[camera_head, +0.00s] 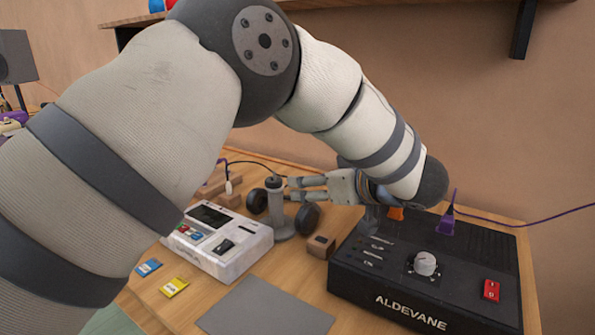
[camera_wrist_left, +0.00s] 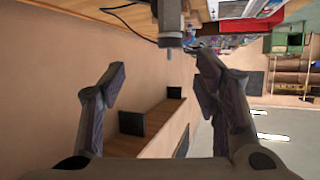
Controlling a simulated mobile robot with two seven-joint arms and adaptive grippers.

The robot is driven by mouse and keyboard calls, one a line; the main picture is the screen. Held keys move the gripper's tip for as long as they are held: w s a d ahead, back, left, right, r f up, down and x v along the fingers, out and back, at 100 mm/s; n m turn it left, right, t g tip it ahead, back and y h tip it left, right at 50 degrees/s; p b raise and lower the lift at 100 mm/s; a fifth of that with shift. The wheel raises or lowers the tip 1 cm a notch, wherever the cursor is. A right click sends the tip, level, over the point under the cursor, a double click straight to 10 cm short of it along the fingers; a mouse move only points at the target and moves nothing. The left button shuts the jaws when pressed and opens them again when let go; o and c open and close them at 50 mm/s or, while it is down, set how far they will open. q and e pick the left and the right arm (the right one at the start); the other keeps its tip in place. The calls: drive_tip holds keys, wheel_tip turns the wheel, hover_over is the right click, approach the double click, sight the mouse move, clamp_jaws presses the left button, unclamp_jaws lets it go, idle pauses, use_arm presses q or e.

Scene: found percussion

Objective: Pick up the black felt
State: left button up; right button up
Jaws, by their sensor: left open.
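A flat dark grey sheet (camera_head: 265,308), the only thing here that looks like felt, lies on the wooden table at the front in the head view. It looks grey rather than black. My left gripper (camera_head: 289,189) is open, with its fingers pointing left beside the headphone stand (camera_head: 281,222), behind and above the sheet and well apart from it. In the left wrist view my left gripper (camera_wrist_left: 162,65) has its fingers spread with nothing gripped between them. The sheet cannot be made out there. My right gripper is not in view.
A black ALDEVANE box (camera_head: 440,290) stands right of the sheet, a white device (camera_head: 235,262) behind left. A small wooden block (camera_head: 320,247) sits between them. Blue (camera_head: 148,267) and yellow (camera_head: 174,287) cards lie left. My left arm covers much of the left side.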

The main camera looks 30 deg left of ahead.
sight(275, 180)
use_arm(q)
drive_tip(key=x, duration=0.3)
drive_tip(key=s+x, duration=0.1)
drive_tip(key=x, duration=0.3)
drive_tip(key=a+r+x, duration=0.1)
drive_tip(key=x, duration=0.3)
drive_tip(key=shift+s+a, duration=0.15)
drive_tip(key=shift+a, duration=0.1)
drive_tip(key=shift+r, duration=0.1)
drive_tip(key=c, duration=0.8)
